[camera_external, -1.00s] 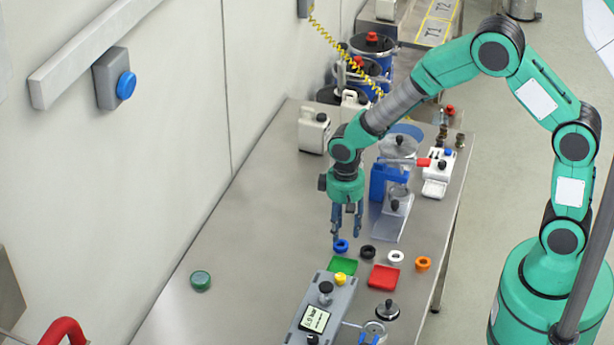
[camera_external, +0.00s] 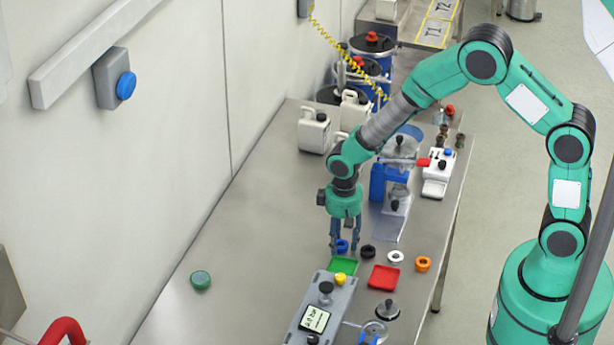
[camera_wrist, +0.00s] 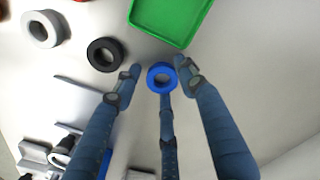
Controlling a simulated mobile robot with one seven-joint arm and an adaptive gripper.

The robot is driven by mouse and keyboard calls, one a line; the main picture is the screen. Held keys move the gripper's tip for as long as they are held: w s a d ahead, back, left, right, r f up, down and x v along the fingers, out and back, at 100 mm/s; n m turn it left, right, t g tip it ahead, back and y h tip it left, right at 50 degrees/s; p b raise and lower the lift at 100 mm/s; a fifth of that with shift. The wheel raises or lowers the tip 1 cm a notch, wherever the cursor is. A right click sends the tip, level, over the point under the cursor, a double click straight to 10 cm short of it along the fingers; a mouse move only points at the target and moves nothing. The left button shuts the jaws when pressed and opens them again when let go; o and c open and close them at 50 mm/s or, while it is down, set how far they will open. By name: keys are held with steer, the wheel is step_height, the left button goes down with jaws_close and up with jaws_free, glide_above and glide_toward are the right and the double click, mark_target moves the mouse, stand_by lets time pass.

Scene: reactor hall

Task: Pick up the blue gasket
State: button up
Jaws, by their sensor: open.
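The blue gasket (camera_external: 341,246) is a small ring lying on the steel bench, just behind the green tray (camera_external: 342,265). In the wrist view the blue gasket (camera_wrist: 161,77) shows between the fingertips of my gripper (camera_wrist: 157,72), with a finger on either side and a third finger-like part below it. My gripper (camera_external: 345,249) is open, pointing down around the gasket in the outside view. Nothing is held. Whether the fingers touch the ring cannot be told.
A black gasket (camera_external: 368,251), a white gasket (camera_external: 395,256) and an orange gasket (camera_external: 423,263) lie in a row to the right. A red tray (camera_external: 384,277) and a grey instrument box (camera_external: 321,310) stand in front. The bench to the left is mostly clear, with a green knob (camera_external: 200,280).

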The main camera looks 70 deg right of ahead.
steer(key=c, duration=0.7)
steer(key=shift+o, duration=0.2)
steer(key=shift+r, duration=0.85)
step_height(320, 180, up, 2)
steer(key=shift+s+r+p, duration=0.1)
steer(key=shift+s+p, duration=0.05)
steer(key=shift+p, duration=0.2)
steer(key=s, duration=0.5)
steer(key=s+a, duration=0.1)
steer(key=s, duration=0.4)
steer(key=s+r+p, duration=0.1)
steer(key=s, duration=0.4)
steer(key=shift+s+a, duration=0.15)
steer(key=shift+s, duration=0.2)
